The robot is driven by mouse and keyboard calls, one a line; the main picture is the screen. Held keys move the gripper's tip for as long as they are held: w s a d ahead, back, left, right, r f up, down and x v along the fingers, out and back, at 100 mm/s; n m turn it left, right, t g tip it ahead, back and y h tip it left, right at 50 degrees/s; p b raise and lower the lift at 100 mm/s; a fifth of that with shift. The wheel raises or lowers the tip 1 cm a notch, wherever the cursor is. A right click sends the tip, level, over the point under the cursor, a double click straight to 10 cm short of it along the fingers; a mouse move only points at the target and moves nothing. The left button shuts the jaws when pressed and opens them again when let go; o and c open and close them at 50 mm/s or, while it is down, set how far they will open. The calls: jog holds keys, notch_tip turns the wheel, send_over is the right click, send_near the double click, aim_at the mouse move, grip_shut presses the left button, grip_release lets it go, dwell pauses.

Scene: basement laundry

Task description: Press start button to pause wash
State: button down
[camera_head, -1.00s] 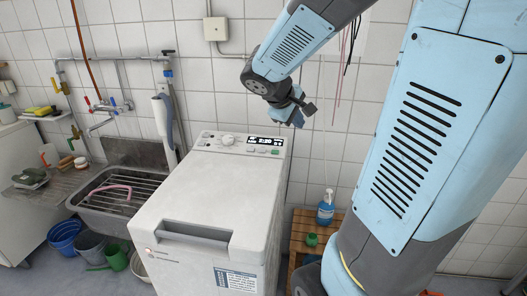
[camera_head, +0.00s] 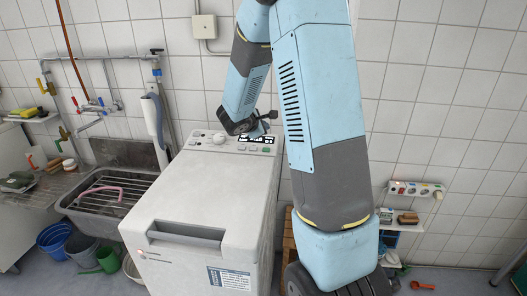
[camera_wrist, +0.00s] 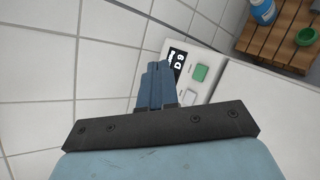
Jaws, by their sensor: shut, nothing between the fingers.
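The white top-loading washing machine (camera_head: 190,200) stands in the middle of the head view. Its rear control panel has a round dial (camera_head: 219,138), a lit dark display (camera_head: 256,139) and several small buttons. A green button (camera_head: 266,149) sits at the panel's right end; it also shows in the wrist view (camera_wrist: 200,73), with a pale button (camera_wrist: 190,96) beside it. My gripper (camera_wrist: 158,68) is shut and empty, its fingertips beside the display in the wrist view. In the head view my gripper (camera_head: 262,128) is over the panel's right part. I cannot tell whether it touches the panel.
A wooden slatted stand (camera_wrist: 278,40) with a blue bottle (camera_wrist: 263,12) and a green container (camera_wrist: 305,36) is beside the machine. A metal sink (camera_head: 110,190) lies left. Tiled wall (camera_head: 180,70) closes off the back. A power strip (camera_head: 415,189) is at right.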

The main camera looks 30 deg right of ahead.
jog(key=shift+w+d+f, duration=0.25)
jog(key=shift+w+f, duration=0.1)
jog(key=shift+f, duration=1.05)
jog(key=shift+w+d+f, duration=0.2)
jog(key=shift+w+f, duration=0.1)
jog(key=shift+f, duration=1.1)
jog(key=shift+w+d+f, duration=0.25)
jog(key=shift+w+f, duration=0.1)
jog(key=shift+f, duration=1.05)
jog(key=shift+f, duration=0.2)
jog(key=shift+f, duration=0.15)
jog(key=shift+w+d+f, duration=0.1)
jog(key=shift+d+f, duration=0.05)
jog(key=shift+f, duration=0.2)
jog(key=shift+r, duration=0.2)
jog(key=shift+s+r, duration=0.2)
jog(key=shift+r, duration=0.35)
jog(key=shift+s+a+r, duration=0.2)
jog(key=shift+r, duration=0.6)
jog(key=shift+s+a+r, duration=0.15)
jog(key=shift+s+r, duration=0.05)
jog(key=shift+r, duration=0.6)
jog(key=shift+s+a+r, duration=0.2)
jog(key=shift+r, duration=0.6)
